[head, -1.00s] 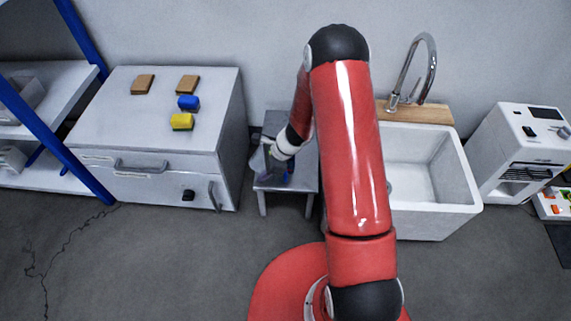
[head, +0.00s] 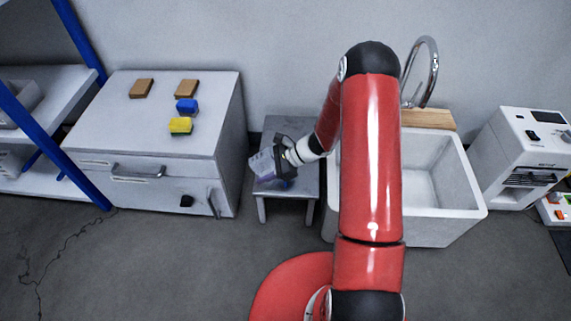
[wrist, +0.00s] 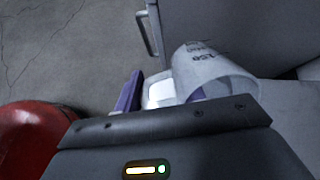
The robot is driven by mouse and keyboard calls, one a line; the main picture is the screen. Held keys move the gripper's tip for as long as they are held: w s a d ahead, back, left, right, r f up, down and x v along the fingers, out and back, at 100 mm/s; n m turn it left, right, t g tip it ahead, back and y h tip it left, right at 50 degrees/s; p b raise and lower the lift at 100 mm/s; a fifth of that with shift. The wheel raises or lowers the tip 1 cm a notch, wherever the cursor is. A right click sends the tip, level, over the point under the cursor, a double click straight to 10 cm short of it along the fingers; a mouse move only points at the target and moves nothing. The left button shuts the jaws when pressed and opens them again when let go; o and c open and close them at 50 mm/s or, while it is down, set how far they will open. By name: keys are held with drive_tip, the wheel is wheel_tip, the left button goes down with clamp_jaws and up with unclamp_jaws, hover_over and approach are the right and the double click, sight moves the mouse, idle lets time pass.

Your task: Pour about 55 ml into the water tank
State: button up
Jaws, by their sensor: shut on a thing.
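My gripper (head: 272,162) is shut on a pale measuring cup, which shows in the head view (head: 260,164) and, with dark printed marks, in the wrist view (wrist: 213,72). The cup looks tilted, and I cannot tell how much it holds. It is above the left part of a small grey stool (head: 290,126). I cannot make out the water tank for certain in either view.
A white sink (head: 445,215) stands right, with a tall tap (head: 432,70). A white machine (head: 505,150) is farther right.

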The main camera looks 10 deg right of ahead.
drive_tip(key=shift+r+y+b, duration=0.3)
drive_tip(key=shift+r+y, duration=0.15)
drive_tip(key=shift+y, duration=0.55)
idle(0.3)
drive_tip(key=shift+d, duration=0.6)
drive_tip(key=shift+s+d+r+t+y+b, duration=0.1)
drive_tip(key=shift+d+r+t+y+b, duration=0.3)
drive_tip(key=shift+y, duration=0.5)
idle(0.8)
drive_tip(key=shift+a+r+y+b, duration=0.25)
drive_tip(key=shift+a+y+b, duration=0.25)
drive_tip(key=shift+y+b, duration=0.1)
idle(0.4)
